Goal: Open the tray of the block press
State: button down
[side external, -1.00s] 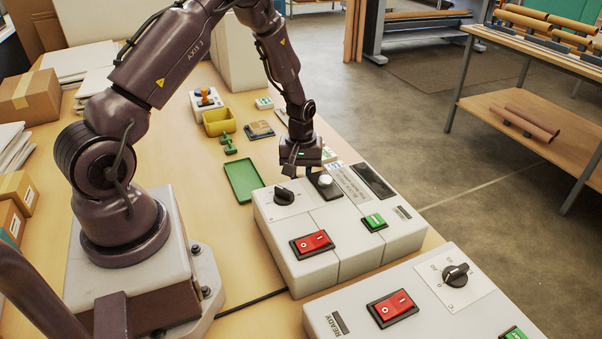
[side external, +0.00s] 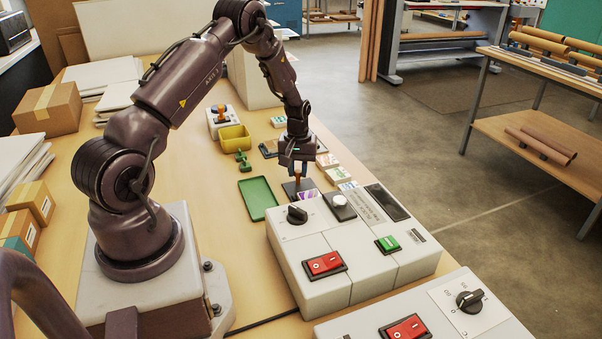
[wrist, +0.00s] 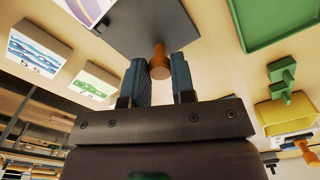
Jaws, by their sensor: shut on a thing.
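The block press (side external: 322,281) is a pale grey box with a black dial (side external: 297,214), a red rocker switch (side external: 324,263), a green button (side external: 388,244) and a white round button (side external: 339,200). Its dark flat tray (side external: 290,187) sticks out from the far side, with a purple and white card (side external: 308,195) on it. In the wrist view the dark tray (wrist: 150,22) carries an upright wooden handle (wrist: 159,63). My gripper (side external: 297,172) is over the tray, its blue fingers (wrist: 160,80) shut on the handle. The tray's inner end is not clear to see.
A green tray (side external: 258,199), a green stamp-like piece (side external: 243,161) and a yellow bin (side external: 234,138) lie left of the tray. Small printed blocks (side external: 338,175) stand close on its right. A second grey machine (side external: 440,316) is in front.

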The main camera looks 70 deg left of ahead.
jog(key=c, duration=1.2)
grip_release()
jog(key=shift+d, duration=0.1)
notch_tip(320, 180, up, 13)
jog(key=s+d+r+m+t, duration=0.2)
jog(key=s+d+r+m, duration=0.2)
jog(key=d, duration=0.5)
jog(key=s+d+r+m+t, duration=0.1)
jog(key=s+d+r+m, duration=0.3)
jog(key=s+d+r, duration=0.3)
jog(key=s+d+r+m+t, duration=0.2)
jog(key=s+d+r+m, duration=0.2)
jog(key=d+r, duration=0.4)
jog(key=shift+s+d+m+t, duration=0.1)
jog(key=shift+s+d, duration=0.15)
jog(key=shift+d, duration=0.5)
jog(key=shift+s+d+m+t, duration=0.1)
jog(key=shift+s+d, duration=0.1)
jog(key=shift+d, duration=0.6)
jog(key=shift+s+d+m+t, duration=0.1)
jog(key=shift+s+d, duration=0.15)
jog(key=shift+d, duration=0.5)
